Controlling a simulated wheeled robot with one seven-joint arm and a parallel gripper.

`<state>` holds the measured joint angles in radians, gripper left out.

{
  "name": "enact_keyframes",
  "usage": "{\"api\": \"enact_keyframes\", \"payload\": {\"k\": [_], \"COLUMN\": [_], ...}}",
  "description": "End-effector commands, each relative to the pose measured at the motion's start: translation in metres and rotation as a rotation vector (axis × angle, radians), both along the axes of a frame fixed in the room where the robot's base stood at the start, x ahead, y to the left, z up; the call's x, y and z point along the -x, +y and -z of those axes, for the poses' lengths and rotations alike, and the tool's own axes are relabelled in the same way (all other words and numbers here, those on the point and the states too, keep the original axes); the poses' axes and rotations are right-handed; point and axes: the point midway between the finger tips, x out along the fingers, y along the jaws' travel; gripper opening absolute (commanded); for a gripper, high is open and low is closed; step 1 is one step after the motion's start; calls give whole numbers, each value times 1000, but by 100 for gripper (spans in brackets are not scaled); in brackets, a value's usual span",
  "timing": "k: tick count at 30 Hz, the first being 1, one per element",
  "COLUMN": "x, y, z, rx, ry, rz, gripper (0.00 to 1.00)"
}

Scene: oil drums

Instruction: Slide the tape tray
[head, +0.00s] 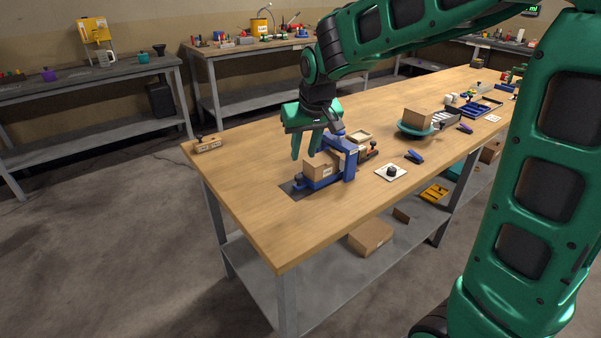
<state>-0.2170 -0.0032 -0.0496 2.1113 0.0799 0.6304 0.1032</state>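A blue fixture (350,160) with an upright arch stands on the near wooden workbench. A small brown carton (320,166) sits low in it, at the left side of the arch. A dark flat plate (291,190) shows at the fixture's left end. The carton and fixture hide most of any sliding tray, so I cannot tell exactly which part is the tape tray. My green gripper (306,153) points down just above and behind the carton, left of the arch. Its two fingers are apart with nothing visible between them. I cannot tell whether a fingertip touches the carton.
A wooden block with knobs (208,144) lies at the bench's far left corner. A white plate with a black knob (391,172) and a blue clamp (414,157) lie to the right. A teal bowl (414,130) holds a carton. The bench's front left is clear.

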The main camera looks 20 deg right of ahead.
Motion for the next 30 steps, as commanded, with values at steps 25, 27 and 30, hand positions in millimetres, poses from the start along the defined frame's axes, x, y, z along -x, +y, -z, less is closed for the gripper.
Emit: {"api": "enact_keyframes", "payload": {"k": [25, 27, 30], "x": [-39, -39, -39], "y": [-4, -4, -4], "z": [96, 97, 97], "rx": [0, 0, 0], "ry": [1, 1, 1], "rz": [4, 4, 4], "gripper": [27, 27, 27]}}
